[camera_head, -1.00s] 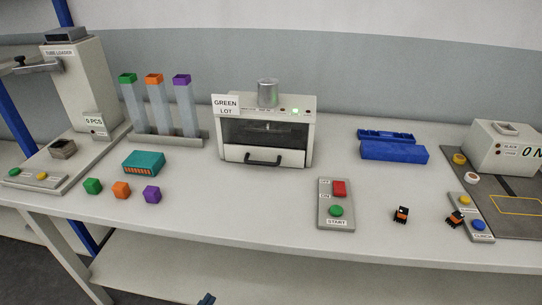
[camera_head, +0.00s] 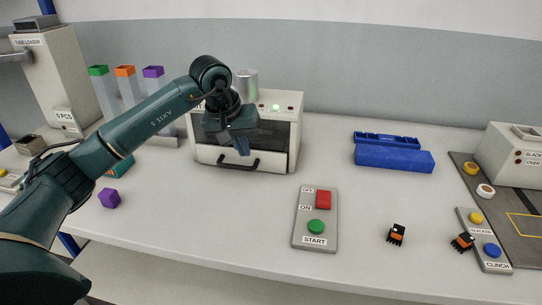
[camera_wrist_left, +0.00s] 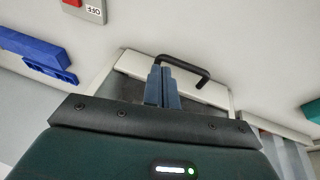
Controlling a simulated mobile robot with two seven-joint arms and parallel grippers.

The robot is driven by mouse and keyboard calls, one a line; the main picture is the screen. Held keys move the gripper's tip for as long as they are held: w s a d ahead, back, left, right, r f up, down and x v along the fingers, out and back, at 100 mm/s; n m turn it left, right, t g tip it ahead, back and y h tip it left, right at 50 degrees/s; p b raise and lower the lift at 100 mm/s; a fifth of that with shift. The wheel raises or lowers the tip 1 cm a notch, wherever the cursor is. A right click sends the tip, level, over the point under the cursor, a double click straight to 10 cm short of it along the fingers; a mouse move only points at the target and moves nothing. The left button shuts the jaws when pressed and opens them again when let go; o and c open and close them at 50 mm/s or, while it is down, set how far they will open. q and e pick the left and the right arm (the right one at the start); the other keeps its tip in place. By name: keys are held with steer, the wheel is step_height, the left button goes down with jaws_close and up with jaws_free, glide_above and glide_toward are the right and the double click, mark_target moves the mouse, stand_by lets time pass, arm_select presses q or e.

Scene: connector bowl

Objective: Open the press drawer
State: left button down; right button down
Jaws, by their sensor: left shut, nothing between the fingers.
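The press (camera_head: 292,128) is a white box with a dark window, standing at the back middle of the table. Its drawer (camera_head: 208,154) is the white front panel low down, with a black bar handle (camera_head: 238,166); it looks closed. My left gripper (camera_head: 243,150) is shut and empty, in front of the press, its fingertips close above the handle in the picture. In the left wrist view the blue fingers (camera_wrist_left: 162,68) point at the drawer front beside the handle (camera_wrist_left: 186,62); I cannot tell if they touch. My arm hides part of the press. My right gripper is not in view.
A control panel (camera_head: 303,232) with red and green buttons lies right of the press. A blue case (camera_head: 394,158) and small black-orange connectors (camera_head: 396,235) lie further right. A purple cube (camera_head: 109,198) lies left, near my arm. A metal cup (camera_head: 246,82) stands on the press.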

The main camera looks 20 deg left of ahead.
arm_select(q)
steer(key=w+a+r+y, duration=0.2)
steer(key=a, duration=0.2)
steer(key=shift+m, duration=0.3)
steer(key=x, duration=0.9)
steer(key=shift+s+d+f, duration=0.1)
steer(key=shift+d+f, duration=0.05)
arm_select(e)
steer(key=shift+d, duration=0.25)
